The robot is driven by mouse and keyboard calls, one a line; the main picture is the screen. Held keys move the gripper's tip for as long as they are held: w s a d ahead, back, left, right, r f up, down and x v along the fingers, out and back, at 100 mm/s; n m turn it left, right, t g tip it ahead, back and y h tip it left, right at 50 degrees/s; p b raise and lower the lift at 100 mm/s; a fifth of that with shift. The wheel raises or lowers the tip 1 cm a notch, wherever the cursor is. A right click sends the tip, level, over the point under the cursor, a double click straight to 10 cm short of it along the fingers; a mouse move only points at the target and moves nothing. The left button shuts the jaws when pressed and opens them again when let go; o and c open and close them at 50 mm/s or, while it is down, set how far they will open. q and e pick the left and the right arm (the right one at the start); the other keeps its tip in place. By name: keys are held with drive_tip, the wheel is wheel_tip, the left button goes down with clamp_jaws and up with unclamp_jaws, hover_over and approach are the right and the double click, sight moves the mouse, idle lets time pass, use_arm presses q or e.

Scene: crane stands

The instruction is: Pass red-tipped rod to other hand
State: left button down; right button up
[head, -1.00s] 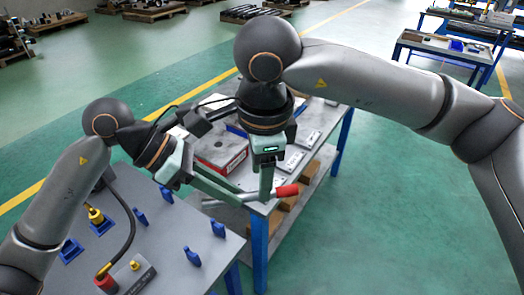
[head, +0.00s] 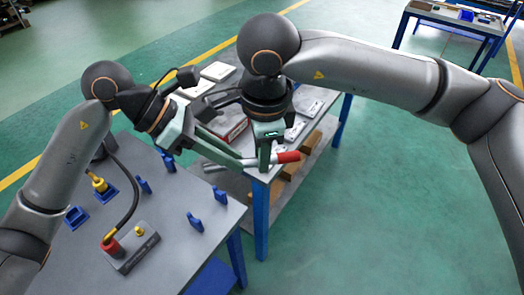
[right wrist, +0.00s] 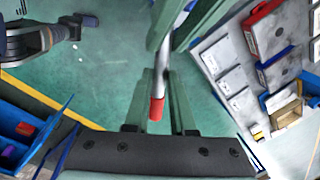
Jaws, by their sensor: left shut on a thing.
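The red-tipped rod (head: 288,157) is a grey rod with a red end, held about level above the near edge of the rear table. My left gripper (head: 246,161) is shut on its grey part, with the red end pointing right, away from it. My right gripper (head: 265,162) points down at the rod, between the left gripper and the red end. In the right wrist view the rod (right wrist: 156,105) lies between the right fingers (right wrist: 162,100), close to the left one. A gap shows on its other side, so the right gripper looks open.
The rear table (head: 310,128) carries a red box (head: 233,128) and several pale flat pieces, beneath and behind my grippers. The near grey table (head: 185,240) holds blue stands, a yellow-topped part and a cabled red connector (head: 110,243).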

clamp_jaws()
idle(0.8)
use_arm(q)
drive_tip(key=c, duration=0.7)
unclamp_jaws()
use_arm(e)
drive_tip(key=shift+r, duration=0.1)
use_arm(q)
drive_tip(key=v, duration=1.2)
drive_tip(key=shift+r, duration=0.1)
